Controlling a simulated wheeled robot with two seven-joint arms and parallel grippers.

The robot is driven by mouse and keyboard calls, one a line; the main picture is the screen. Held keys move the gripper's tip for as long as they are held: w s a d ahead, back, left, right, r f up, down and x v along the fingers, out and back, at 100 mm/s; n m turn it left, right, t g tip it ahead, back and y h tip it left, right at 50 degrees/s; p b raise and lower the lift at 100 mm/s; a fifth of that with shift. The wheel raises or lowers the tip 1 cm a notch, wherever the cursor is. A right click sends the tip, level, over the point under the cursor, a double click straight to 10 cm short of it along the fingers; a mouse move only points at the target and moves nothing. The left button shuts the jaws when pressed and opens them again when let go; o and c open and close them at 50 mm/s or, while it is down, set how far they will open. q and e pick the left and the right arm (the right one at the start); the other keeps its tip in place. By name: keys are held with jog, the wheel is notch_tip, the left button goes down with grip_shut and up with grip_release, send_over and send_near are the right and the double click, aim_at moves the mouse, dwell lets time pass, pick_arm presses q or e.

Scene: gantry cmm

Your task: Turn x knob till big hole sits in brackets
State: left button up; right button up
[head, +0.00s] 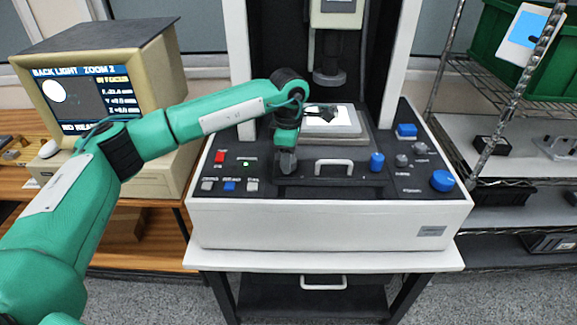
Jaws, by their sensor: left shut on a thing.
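My left gripper (287,160) points down at the front left of the measuring machine's stage and is shut. What it grips is hidden behind its fingers; its place fits the x knob, opposite the blue knob (376,161) at the stage's right. The monitor (85,95) shows a white round hole (55,91) at the far left of its dark picture. Brackets are too faint to make out. Readout lines for X, Y and Z stand at its right. A dark part lies on the lit white stage plate (338,123). My right gripper is out of view.
The machine's console (330,215) has a red button (220,156), a large blue knob (443,180) and several smaller controls. The camera head (330,70) hangs above the stage. A wire shelf (505,130) stands at the right. My left arm crosses in front of the monitor's lower right.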

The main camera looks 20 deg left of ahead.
pick_arm(q)
jog(key=shift+f+m+b, duration=0.15)
jog(key=shift+m+b, duration=0.5)
jog(key=shift+m, duration=0.35)
jog(key=m+b, duration=0.2)
jog(key=m, duration=0.2)
jog(key=shift+r+m+b, duration=0.25)
jog(key=shift+m+b, duration=0.15)
jog(key=shift+m, duration=0.3)
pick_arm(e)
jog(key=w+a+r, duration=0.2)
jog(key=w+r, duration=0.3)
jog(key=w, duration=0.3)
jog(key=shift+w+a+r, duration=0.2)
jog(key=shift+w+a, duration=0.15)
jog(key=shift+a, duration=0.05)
pick_arm(q)
jog(key=o, duration=1)
